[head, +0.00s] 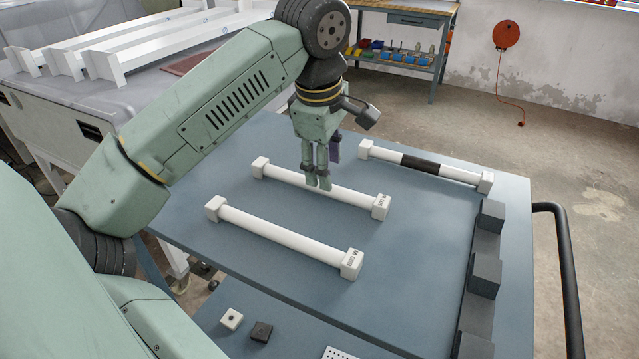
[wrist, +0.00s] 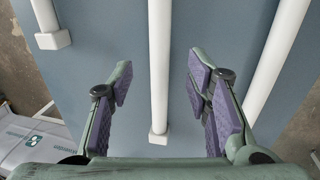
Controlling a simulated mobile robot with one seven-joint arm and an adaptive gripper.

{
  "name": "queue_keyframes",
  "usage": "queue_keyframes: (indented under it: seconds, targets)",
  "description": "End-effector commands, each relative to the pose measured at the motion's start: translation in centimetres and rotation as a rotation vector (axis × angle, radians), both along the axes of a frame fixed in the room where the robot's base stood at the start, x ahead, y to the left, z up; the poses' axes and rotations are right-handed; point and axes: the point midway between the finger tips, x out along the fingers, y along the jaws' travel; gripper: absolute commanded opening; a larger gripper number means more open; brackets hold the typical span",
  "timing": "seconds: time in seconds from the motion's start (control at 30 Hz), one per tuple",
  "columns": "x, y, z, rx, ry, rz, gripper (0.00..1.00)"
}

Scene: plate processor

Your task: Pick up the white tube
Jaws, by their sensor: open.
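A white tube with square end blocks (head: 340,192) lies in the middle of the blue-grey table top (head: 420,240). A second plain white tube (head: 280,236) lies nearer the front, and a third white tube with a black band (head: 465,176) lies at the back. My gripper (head: 318,184) is open and empty, pointing down over the middle tube. In the wrist view, that tube (wrist: 160,60) runs lengthwise between the open purple-padded fingers (wrist: 160,82), with a gap on each side. The height of the fingertips above the tube is hard to tell.
Dark grey blocks (head: 485,272) line the table's right side, beside a black handle rail (head: 566,270). White beams (head: 130,45) lie on a bench at back left.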

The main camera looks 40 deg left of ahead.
Motion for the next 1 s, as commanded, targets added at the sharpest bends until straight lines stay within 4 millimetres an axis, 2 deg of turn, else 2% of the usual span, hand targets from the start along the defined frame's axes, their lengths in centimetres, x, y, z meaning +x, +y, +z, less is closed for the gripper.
queue_keyframes:
  seconds: [0.17, 0.43, 0.73, 1.0]
  targets:
    - [0.3, 0.2, -1.6, -0.003, -0.001, -0.001, 0.45]
    - [0.9, 0.6, -5.3, -0.002, -0.003, -0.001, 0.45]
    - [1.0, 0.6, -5.8, 0.000, -0.003, 0.000, 0.44]
    - [1.0, 0.6, -5.8, -0.001, -0.003, 0.000, 0.26]
